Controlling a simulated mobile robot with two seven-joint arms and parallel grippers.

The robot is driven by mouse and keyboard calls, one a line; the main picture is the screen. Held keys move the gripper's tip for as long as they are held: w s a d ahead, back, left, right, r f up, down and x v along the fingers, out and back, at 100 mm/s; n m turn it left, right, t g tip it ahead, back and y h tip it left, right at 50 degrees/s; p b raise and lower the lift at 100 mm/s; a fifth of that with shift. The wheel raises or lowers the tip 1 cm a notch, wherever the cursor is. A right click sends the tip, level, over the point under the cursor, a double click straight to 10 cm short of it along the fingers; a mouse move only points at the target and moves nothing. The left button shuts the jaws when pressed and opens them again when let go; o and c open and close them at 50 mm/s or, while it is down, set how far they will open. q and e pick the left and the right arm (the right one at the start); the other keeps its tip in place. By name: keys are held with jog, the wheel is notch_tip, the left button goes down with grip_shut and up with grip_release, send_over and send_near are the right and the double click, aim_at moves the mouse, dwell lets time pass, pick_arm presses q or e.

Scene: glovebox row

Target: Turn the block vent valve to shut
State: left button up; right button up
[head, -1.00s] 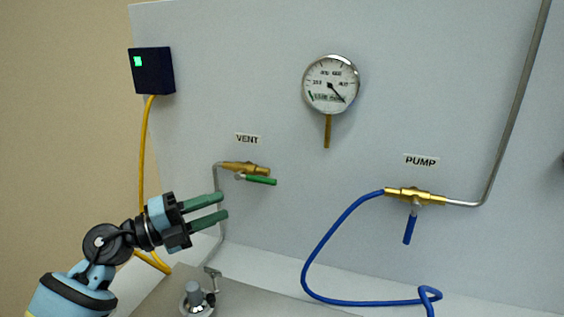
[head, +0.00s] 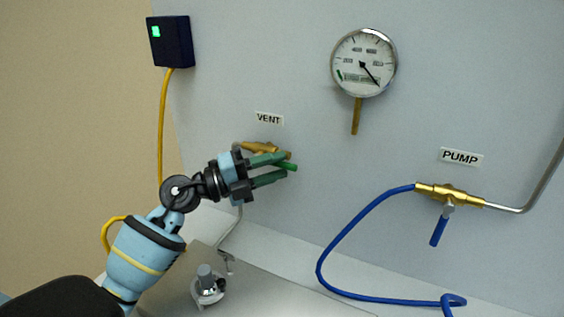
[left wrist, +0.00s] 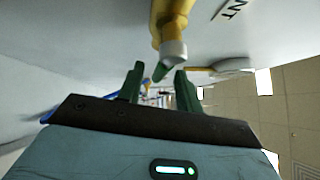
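The brass vent valve (head: 262,147) is on the grey panel under the VENT label (head: 269,118). Its green handle (head: 290,168) points right, roughly along the valve body, and is partly hidden by my fingers. My left gripper (head: 282,166) is at the valve, fingers pointing right, with the handle's end showing between the fingertips. In the left wrist view the brass body (left wrist: 170,18) and pale stem (left wrist: 173,50) are above, and the green handle (left wrist: 161,72) lies between the open fingers (left wrist: 158,80). Contact cannot be told. My right gripper is out of view.
A pressure gauge (head: 364,62) is to the upper right. The brass pump valve (head: 450,195) with a blue handle and blue hose (head: 345,240) is at right. A black box (head: 170,42) with a yellow cable is at left. A metal fitting (head: 208,287) stands below.

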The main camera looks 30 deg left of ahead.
pick_arm(q)
jog(key=shift+x, duration=1.15)
grip_shut()
